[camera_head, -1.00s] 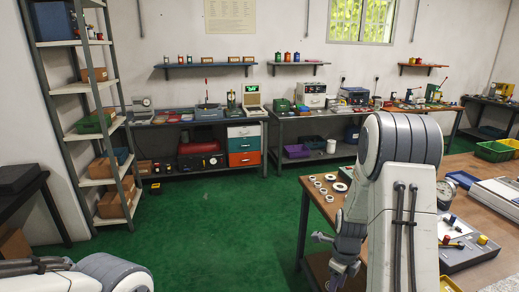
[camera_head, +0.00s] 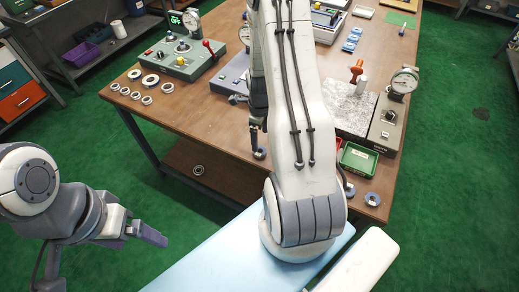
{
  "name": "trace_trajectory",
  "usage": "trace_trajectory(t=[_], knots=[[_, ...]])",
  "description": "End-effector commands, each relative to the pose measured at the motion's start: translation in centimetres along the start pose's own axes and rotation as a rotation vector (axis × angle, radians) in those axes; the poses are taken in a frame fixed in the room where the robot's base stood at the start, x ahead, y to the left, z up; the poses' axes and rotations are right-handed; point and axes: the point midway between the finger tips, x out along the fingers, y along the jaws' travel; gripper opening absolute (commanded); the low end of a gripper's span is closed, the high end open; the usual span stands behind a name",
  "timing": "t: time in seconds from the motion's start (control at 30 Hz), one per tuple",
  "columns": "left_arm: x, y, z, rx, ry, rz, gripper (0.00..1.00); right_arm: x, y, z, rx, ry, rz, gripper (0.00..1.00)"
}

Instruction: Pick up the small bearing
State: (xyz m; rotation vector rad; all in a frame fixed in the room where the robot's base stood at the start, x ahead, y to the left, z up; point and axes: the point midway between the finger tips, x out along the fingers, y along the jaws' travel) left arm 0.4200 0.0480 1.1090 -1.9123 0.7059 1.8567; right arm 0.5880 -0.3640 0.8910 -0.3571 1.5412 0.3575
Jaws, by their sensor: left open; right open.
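Several bearing rings of different sizes lie in a group on the brown table's left part. A wide ring (camera_head: 150,79) lies among smaller ones, such as a small bearing (camera_head: 136,96) and another small bearing (camera_head: 147,100) near the edge. Which one is meant I cannot tell. My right gripper (camera_head: 257,138) hangs over the table to the right of this group, partly hidden by my arm. It is open, and I see nothing held. My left gripper (camera_head: 150,235) is open and empty over the green floor, left of the table and well apart from the rings.
A green control box (camera_head: 182,58) with a red lever stands behind the rings. A granite plate (camera_head: 345,105), a dial gauge (camera_head: 403,82) and a green bin (camera_head: 358,159) stand at right. Two more rings lie near the front right corner. A round part (camera_head: 198,170) lies on the lower shelf.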

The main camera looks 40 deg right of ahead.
Motion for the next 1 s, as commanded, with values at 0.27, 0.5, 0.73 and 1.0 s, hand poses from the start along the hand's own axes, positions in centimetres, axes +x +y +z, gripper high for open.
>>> trace_trajectory(t=[0.27,0.5,0.73,1.0], knots=[[-0.9,0.1,-0.1,0.000,0.000,0.000,0.87,2.2,0.5,-0.2,0.003,0.003,0.004,0.93],[-1.6,0.1,-0.1,0.000,0.000,0.000,0.87,5.2,0.8,-0.1,0.003,0.001,0.002,0.93],[-1.6,0.1,-0.1,-0.001,0.000,0.000,0.87,5.9,0.8,0.1,0.001,-0.001,-0.001,0.93],[-1.6,0.1,-0.1,-0.001,0.000,0.000,0.87,5.8,0.8,0.1,0.000,0.000,0.000,0.28]])
